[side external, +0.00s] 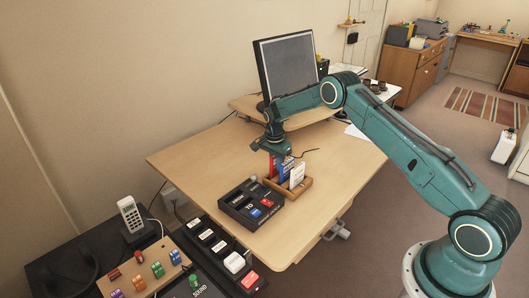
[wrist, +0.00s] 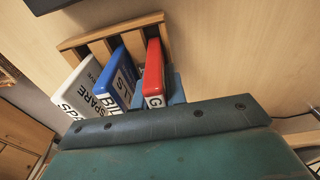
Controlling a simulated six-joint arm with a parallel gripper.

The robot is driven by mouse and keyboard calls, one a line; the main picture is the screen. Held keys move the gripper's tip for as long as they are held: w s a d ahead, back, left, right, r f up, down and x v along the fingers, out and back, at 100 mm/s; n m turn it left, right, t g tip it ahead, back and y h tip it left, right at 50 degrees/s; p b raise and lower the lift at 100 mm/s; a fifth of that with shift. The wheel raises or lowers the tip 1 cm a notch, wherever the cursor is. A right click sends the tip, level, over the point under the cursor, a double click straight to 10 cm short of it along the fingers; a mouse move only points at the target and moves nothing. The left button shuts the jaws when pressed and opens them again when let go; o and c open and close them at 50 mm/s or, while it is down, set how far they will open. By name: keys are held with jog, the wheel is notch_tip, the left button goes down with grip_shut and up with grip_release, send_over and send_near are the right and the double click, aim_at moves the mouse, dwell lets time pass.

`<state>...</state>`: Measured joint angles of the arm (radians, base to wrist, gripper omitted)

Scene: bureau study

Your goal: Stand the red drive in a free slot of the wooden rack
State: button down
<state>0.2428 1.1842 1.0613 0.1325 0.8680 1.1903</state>
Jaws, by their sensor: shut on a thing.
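The red drive (wrist: 153,72) stands upright between my gripper's fingers (wrist: 156,92), which are shut on it. In the side view the red drive (side external: 271,165) is partly hidden under my gripper (side external: 271,153). It is at the left end of the wooden rack (side external: 301,187), in line with the slots; I cannot tell whether its lower edge rests on the rack's bottom. In the wrist view the rack (wrist: 148,20) shows its slatted frame behind the drives.
A black slotted unit (side external: 238,205) with red and blue pieces sits just in front of the rack on the desk (side external: 190,155). A monitor (side external: 287,65) stands on a raised shelf behind. Desk surface to the right is clear. A dark cable lies near the rack.

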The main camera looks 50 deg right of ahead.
jog(key=shift+f, duration=0.6)
dwell(0.3)
jog(key=c, duration=1.1)
grip_release()
jog(key=shift+r, duration=0.1)
jog(key=shift+r, duration=3.4)
